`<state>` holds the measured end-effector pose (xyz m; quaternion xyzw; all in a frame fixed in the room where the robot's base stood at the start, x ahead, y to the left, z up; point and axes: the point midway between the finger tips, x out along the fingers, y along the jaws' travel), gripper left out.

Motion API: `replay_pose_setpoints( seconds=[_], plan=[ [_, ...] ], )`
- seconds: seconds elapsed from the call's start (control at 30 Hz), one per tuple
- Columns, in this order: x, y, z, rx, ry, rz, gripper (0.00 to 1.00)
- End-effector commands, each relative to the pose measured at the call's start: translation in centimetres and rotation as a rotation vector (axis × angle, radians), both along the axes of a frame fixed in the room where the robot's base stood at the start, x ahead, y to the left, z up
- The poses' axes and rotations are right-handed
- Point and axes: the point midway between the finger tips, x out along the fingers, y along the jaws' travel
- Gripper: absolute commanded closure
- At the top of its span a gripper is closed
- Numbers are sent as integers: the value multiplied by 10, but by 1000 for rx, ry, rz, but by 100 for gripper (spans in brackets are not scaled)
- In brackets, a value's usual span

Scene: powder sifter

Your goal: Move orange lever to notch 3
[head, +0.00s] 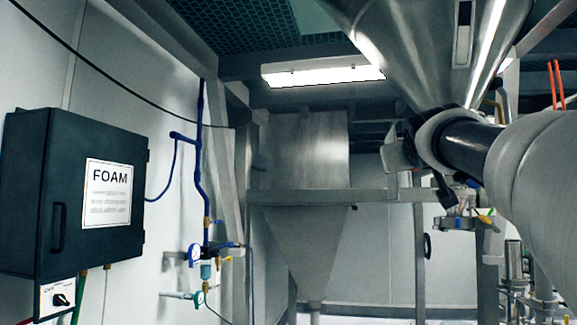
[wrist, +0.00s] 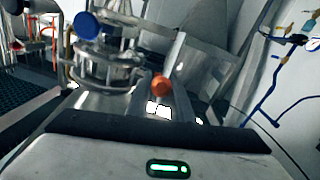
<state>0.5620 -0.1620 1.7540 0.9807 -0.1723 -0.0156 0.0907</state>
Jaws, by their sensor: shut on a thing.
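The orange lever shows as a round orange knob (wrist: 161,86) in the wrist view, just beyond the pale body of my gripper (wrist: 158,98). My gripper is shut on it; the contact itself is small and unclear. The lever's shaft and the notches cannot be made out. In the head view my gripper (head: 444,190) is a dark shape below my wrist, beneath the steel cone. The orange knob cannot be made out there, and my arm covers part of that area.
A large steel cone (head: 425,45) hangs above my arm. Metal framing (head: 345,196) and a steel hopper (head: 310,235) stand behind. A clamped steel fitting (wrist: 105,68) is close to my gripper. A dark FOAM box (head: 75,195) and blue pipes (head: 199,150) are on the left wall.

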Motion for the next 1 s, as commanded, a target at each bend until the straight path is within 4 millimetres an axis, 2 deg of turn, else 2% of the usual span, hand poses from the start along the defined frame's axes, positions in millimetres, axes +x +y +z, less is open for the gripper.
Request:
replay_pose_setpoints(
  seconds=[0.17, 0.6, 1.0],
  plan=[
    [1, 0, -4, -1, -3, 0, 100],
    [14, -5, -42, -38, -129, -2, 100],
    [28, -8, -62, -70, -244, 0, 100]
  ],
)
